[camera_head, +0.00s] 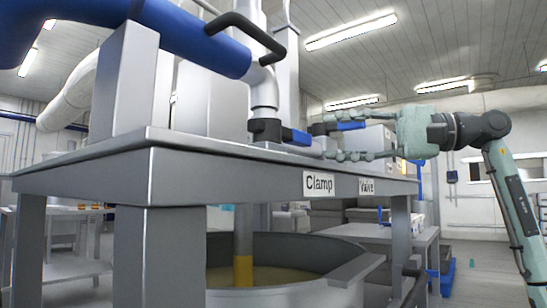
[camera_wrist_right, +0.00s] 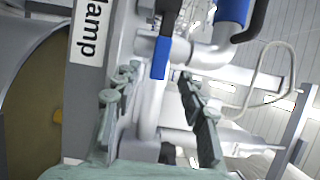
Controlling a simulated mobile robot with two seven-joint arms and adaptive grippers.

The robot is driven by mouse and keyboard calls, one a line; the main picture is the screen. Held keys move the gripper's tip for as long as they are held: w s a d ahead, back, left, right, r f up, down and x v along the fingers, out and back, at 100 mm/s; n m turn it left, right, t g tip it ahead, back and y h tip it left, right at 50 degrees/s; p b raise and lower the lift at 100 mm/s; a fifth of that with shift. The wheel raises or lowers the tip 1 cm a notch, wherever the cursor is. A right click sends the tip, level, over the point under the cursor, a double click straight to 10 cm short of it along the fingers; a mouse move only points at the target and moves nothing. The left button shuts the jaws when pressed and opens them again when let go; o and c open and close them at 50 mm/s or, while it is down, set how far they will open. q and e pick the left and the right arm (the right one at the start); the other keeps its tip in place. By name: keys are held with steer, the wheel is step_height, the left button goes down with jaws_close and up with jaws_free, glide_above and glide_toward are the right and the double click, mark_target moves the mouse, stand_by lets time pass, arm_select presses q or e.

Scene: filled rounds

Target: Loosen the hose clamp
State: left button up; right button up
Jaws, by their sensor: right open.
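The hose clamp (camera_head: 266,130) is a dark collar around the grey pipe, with a blue lever (camera_head: 298,137) pointing right above the Clamp label (camera_head: 318,184). My right gripper (camera_head: 320,143) comes in from the right over the table, open and empty, its fingers pointing left toward the lever. In the wrist view a blue lever (camera_wrist_right: 161,57) shows between and beyond the open fingertips (camera_wrist_right: 158,74); I see no contact. A second blue handle (camera_head: 351,126) shows by the upper finger, partly hidden. My left gripper is not in view.
The grey table (camera_head: 230,158) has a thick front edge below the gripper and a Valve label (camera_head: 366,186). A blue hose (camera_head: 190,38) with a black handle (camera_head: 247,30) runs above. A round tank (camera_head: 285,296) with brownish contents stands below.

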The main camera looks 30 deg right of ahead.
mark_target(305, 138)
steer(key=x, duration=0.7)
steer(key=shift+w+a+p, duration=0.1)
steer(key=shift+a+p, duration=0.2)
steer(key=shift+p, duration=0.05)
steer(key=shift+c, duration=0.6)
jaws_close()
